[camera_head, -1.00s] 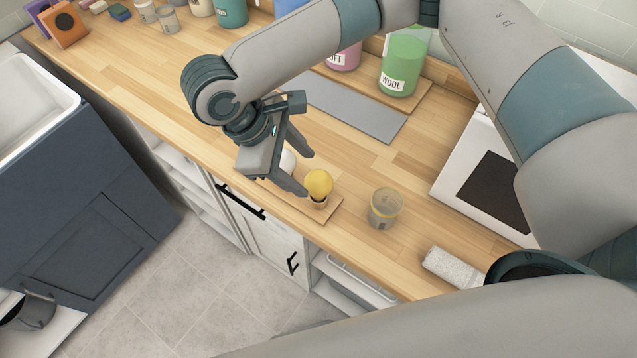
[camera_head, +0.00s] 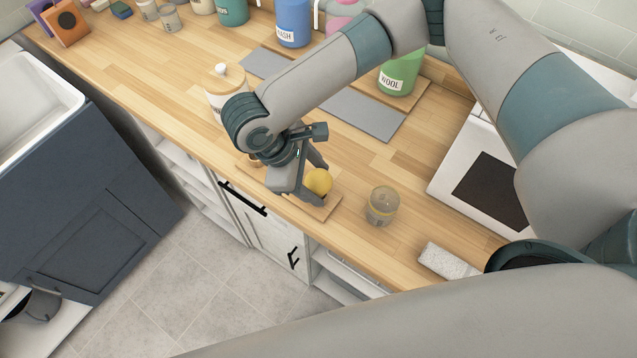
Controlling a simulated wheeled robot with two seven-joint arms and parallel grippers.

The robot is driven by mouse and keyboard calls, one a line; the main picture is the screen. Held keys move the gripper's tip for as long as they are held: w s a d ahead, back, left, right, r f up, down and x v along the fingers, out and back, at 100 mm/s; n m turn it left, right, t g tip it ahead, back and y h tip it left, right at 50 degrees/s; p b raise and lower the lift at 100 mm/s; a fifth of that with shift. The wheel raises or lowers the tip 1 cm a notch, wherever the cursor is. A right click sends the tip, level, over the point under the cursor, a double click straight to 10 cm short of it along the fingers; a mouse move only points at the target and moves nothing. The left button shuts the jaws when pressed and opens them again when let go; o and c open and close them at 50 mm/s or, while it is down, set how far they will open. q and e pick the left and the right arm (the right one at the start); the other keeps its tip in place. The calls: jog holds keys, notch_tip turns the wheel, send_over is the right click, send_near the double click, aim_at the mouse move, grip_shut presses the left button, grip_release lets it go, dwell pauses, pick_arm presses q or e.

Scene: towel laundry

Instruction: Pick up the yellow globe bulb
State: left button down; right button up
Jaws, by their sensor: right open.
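The yellow globe bulb (camera_head: 319,181) sits over a small wooden board (camera_head: 327,209) near the front edge of the counter. My right gripper (camera_head: 318,183) is open, with its fingers around the bulb's left side. One finger shows above and behind the bulb, the other below and in front of it. I cannot tell whether either finger touches the bulb. The bulb's base is mostly hidden by the near finger. My left gripper is not in view.
A glass jar (camera_head: 382,206) stands just right of the board. A white sponge-like block (camera_head: 447,262) lies farther right. A white jar with a wooden lid (camera_head: 216,78) stands behind my right wrist. Green (camera_head: 401,74) and blue (camera_head: 292,20) containers stand at the back.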

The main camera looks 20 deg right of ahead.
jog(key=x, duration=0.1)
jog(key=p+x, duration=0.1)
jog(key=x, duration=0.1)
jog(key=shift+s+d+r, duration=0.1)
jog(key=shift+s+d, duration=0.05)
jog(key=shift+s, duration=0.05)
jog(key=shift+d+f, duration=0.15)
jog(key=shift+f, duration=0.3)
jog(key=c, duration=0.8)
